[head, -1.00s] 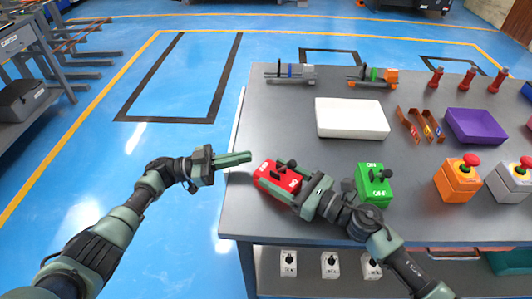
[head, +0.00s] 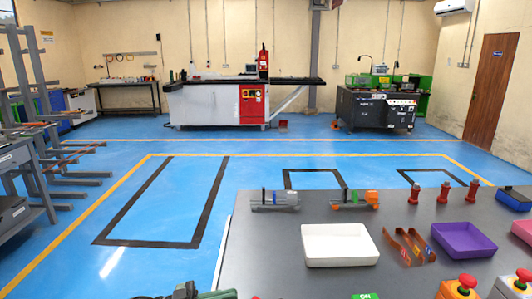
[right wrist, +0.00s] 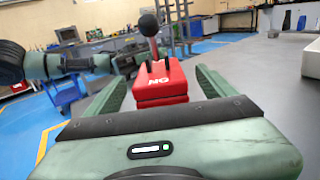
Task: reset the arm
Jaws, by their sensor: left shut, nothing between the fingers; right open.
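My left gripper (head: 212,294) shows only in part at the bottom edge of the head view, left of the grey table. It is shut and empty. In the right wrist view the left arm (right wrist: 60,66) comes in from the left beside the red switch box. My right gripper (right wrist: 160,92) is open in the right wrist view. The red switch box (right wrist: 165,86), with white letters and a black ball-topped lever (right wrist: 150,30), stands just ahead, in line with the gap between the fingers. Gaps show on both sides of it. The right gripper is outside the head view.
The grey table (head: 270,240) carries a white tray (head: 340,260), a purple tray (head: 463,254), copper strips (head: 410,246), red posts (head: 444,193) and an emergency-stop box (head: 460,288). A green box (head: 365,296) shows at the bottom edge. A bending machine (head: 215,103) stands far back. Open blue floor lies between.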

